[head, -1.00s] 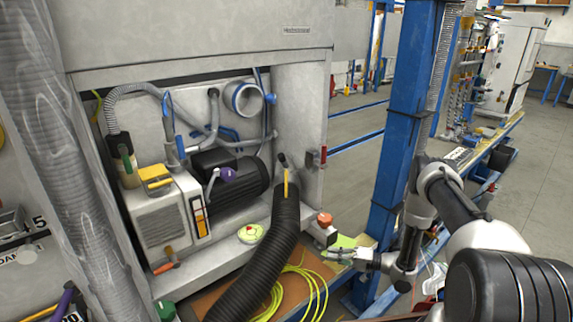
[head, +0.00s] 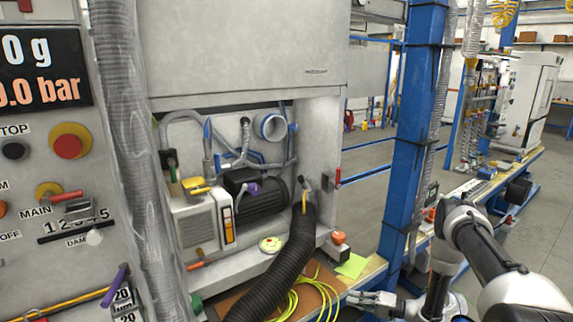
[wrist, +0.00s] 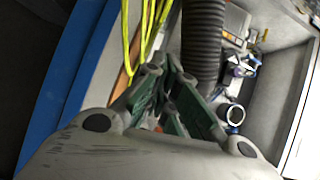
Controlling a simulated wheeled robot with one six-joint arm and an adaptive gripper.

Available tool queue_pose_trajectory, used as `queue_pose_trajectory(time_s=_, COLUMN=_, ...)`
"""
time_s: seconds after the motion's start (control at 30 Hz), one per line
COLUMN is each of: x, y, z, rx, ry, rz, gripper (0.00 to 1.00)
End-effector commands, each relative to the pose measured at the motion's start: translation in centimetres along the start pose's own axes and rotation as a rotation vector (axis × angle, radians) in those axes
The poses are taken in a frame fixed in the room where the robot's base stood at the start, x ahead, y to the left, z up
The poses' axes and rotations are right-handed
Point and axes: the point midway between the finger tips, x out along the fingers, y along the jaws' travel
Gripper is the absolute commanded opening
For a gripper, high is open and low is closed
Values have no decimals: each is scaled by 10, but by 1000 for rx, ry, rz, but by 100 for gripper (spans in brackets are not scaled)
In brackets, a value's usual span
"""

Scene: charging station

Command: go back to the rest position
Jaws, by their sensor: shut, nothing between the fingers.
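My gripper (head: 362,299) is low in the head view, at the front edge of the station's wooden shelf, to the right of the yellow-green hose. In the wrist view my gripper (wrist: 160,92) has its green-sided fingers drawn together, with nothing seen between them. My arm comes in from the right side of the head view, bent at the elbow.
A black corrugated hose (head: 287,259) and a yellow-green hose (head: 318,292) lie left of my gripper. A blue post (head: 410,135) stands close behind it. An orange-red knob (head: 338,238) is on the shelf. Open floor (head: 365,185) shows beyond the post.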

Motion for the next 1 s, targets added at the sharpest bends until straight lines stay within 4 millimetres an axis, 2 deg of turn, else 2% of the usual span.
queue_pose_trajectory(time_s=0.13, x=0, y=5, z=1, rx=-53, ry=-6, rz=20, gripper=0)
queue_pose_trajectory(time_s=0.37, x=-3, y=29, z=4, rx=-133, ry=-24, rz=122, gripper=0)
queue_pose_trajectory(time_s=0.53, x=-11, y=57, z=5, rx=-190, ry=-31, rz=240, gripper=0)
queue_pose_trajectory(time_s=0.67, x=-26, y=89, z=13, rx=-230, ry=-48, rz=381, gripper=0)
queue_pose_trajectory(time_s=0.8, x=-54, y=125, z=25, rx=-261, ry=-87, rz=571, gripper=0)
queue_pose_trajectory(time_s=0.87, x=-72, y=136, z=25, rx=-279, ry=-109, rz=671, gripper=0)
queue_pose_trajectory(time_s=0.93, x=-98, y=141, z=20, rx=-303, ry=-144, rz=804, gripper=0)
queue_pose_trajectory(time_s=1.0, x=-132, y=135, z=8, rx=-327, ry=-194, rz=957, gripper=0)
